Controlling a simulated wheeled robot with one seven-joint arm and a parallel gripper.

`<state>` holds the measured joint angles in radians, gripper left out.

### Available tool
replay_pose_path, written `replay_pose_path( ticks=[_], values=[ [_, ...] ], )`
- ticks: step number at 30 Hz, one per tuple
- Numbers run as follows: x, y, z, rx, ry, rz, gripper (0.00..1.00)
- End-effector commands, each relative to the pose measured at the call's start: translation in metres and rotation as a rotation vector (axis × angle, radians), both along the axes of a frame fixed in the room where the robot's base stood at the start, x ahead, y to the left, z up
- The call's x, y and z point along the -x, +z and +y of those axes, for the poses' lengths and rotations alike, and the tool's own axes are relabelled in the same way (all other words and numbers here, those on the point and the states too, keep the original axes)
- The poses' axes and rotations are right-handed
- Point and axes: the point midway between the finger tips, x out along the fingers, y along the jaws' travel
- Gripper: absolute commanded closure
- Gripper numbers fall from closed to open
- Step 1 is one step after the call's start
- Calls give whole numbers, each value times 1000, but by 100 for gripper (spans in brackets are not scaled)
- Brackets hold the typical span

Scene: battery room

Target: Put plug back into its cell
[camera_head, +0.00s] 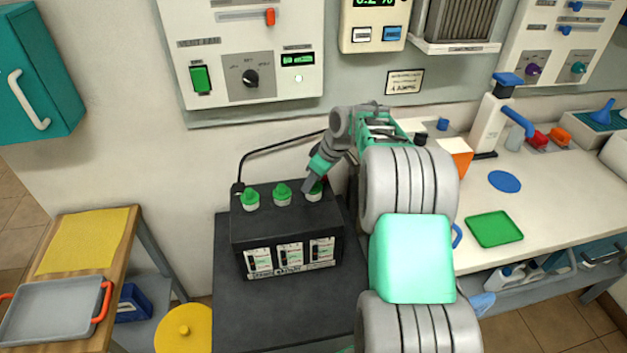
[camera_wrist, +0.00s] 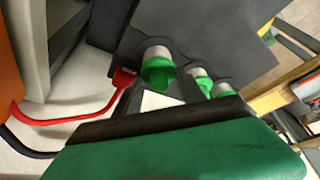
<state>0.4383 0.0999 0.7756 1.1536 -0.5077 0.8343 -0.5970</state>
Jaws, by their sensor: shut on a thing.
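A black battery box (camera_head: 290,231) stands on a dark stand, with three green plugs on white collars in a row on its top. My gripper (camera_head: 309,185) points down at the right-hand plug (camera_head: 317,188) and is shut on it, partly hiding it. The middle plug (camera_head: 282,191) and left plug (camera_head: 250,197) stand upright in their cells, clear of my gripper. In the wrist view the nearest green plug (camera_wrist: 158,71) shows beyond my gripper's dark and green body. I cannot tell how deep the held plug sits in its cell.
A black cable arches from the box's left rear corner. A red lead (camera_wrist: 62,121) shows beside the box in the wrist view. A charger panel (camera_head: 245,55) hangs behind. A workbench with a green tray (camera_head: 494,229) stands right, a wooden-topped table (camera_head: 120,235) left.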

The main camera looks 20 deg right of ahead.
Motion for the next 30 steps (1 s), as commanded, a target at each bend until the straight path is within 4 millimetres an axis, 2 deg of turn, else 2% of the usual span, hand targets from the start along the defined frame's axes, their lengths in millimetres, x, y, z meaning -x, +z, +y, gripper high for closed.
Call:
replay_pose_path(
  ticks=[8, 9, 17, 25, 30],
  values=[
    [0, 0, 0, 0, 0, 0, 90],
    [0, 0, 0, 0, 0, 0, 49],
    [0, 0, 0, 0, 0, 0, 28],
    [0, 1, 0, 0, 0, 0, 27],
    [0, 11, 0, 0, 0, -1, 27]
  ],
)
